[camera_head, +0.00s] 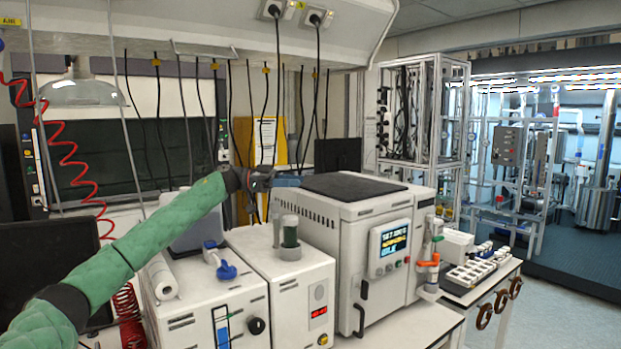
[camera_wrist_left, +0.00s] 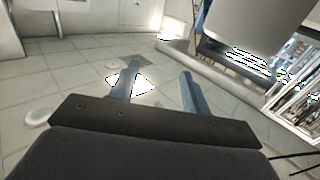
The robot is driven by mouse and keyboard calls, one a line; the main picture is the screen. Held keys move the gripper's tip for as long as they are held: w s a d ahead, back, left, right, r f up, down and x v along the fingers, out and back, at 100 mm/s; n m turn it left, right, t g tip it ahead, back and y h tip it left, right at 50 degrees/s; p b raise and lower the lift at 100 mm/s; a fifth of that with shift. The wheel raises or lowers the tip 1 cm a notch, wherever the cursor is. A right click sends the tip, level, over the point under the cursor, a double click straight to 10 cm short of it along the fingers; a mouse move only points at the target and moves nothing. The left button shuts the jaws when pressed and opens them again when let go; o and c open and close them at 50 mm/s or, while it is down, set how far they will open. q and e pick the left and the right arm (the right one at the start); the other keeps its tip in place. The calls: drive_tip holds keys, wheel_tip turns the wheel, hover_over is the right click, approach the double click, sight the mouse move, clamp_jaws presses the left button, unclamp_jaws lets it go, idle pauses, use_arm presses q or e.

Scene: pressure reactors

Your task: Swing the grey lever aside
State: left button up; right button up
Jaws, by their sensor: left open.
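My left arm reaches in from the left in the head view, and my left gripper (camera_head: 288,181) is above the white bench units, by the black top of the large white unit (camera_head: 340,230). In the left wrist view the gripper (camera_wrist_left: 159,70) is open with nothing between its fingers. A dark grey curved handle (camera_head: 360,308) is on the front of the large white unit, below and right of the gripper and apart from it. I cannot tell whether this is the grey lever; no other lever shows clearly. My right gripper is not in view.
A smaller white unit (camera_head: 286,285) carries a green-grey cylinder (camera_head: 289,235). A blue valve-like part (camera_head: 222,264) sits on the unit left of it. An orange-and-grey fitting (camera_head: 429,262) stands right of the large unit. Black cables (camera_head: 275,90) hang behind. The floor at right is clear.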

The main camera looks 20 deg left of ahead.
use_arm(q)
drive_tip(key=d+r+b, duration=0.1)
drive_tip(key=d+r, duration=0.2)
drive_tip(key=d, duration=0.3)
drive_tip(key=shift+s+r+b, duration=0.15)
drive_tip(key=shift+r+b, duration=0.15)
drive_tip(key=shift+b, duration=0.05)
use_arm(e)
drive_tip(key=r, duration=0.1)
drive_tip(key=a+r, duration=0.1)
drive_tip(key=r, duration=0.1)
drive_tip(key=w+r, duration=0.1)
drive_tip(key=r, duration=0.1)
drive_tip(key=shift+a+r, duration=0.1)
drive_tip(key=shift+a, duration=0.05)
use_arm(q)
drive_tip(key=shift+c, duration=0.5)
